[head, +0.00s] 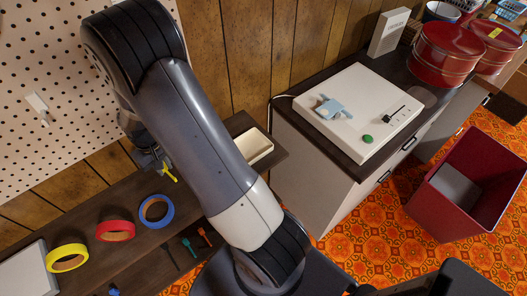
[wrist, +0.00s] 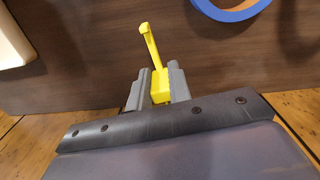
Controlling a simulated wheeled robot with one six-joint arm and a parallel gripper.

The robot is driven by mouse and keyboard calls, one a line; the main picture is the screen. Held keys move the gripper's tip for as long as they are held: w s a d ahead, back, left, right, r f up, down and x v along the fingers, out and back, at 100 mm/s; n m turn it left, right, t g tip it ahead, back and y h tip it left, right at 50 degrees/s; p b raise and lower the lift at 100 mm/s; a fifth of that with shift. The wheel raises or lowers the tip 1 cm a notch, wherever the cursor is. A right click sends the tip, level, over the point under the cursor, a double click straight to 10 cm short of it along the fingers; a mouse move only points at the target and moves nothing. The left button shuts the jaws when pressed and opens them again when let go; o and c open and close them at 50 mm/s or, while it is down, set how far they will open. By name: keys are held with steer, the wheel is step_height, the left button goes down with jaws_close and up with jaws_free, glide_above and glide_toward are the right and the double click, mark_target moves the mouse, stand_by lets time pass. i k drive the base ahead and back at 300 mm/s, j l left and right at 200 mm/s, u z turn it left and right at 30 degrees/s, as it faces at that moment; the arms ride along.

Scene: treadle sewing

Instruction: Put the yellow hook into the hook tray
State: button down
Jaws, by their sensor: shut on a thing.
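The yellow hook (wrist: 150,45) is held between the two grey fingers of my gripper (wrist: 160,88) in the wrist view, its bent end sticking out past the fingertips. In the head view the yellow hook (head: 170,172) shows small beside my gripper (head: 153,160), above the brown shelf and partly hidden by my arm. A cream tray (head: 263,156), which looks like the hook tray, sits on the shelf to the right of my gripper, partly hidden behind my arm. Its corner also shows at the left edge of the wrist view (wrist: 12,45). The hook is apart from it.
A blue tape ring (head: 157,223), a red one (head: 115,238) and a yellow one (head: 67,265) stand along the brown shelf (head: 190,205). A pegboard (head: 50,90) is on the wall behind. A cabinet with a white panel (head: 350,105) stands to the right.

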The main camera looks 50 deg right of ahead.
mark_target(255, 144)
steer(key=k+z, duration=0.2)
steer(key=z, duration=0.25)
steer(key=k+l+z, duration=0.1)
steer(key=z, duration=0.35)
steer(key=k, duration=0.05)
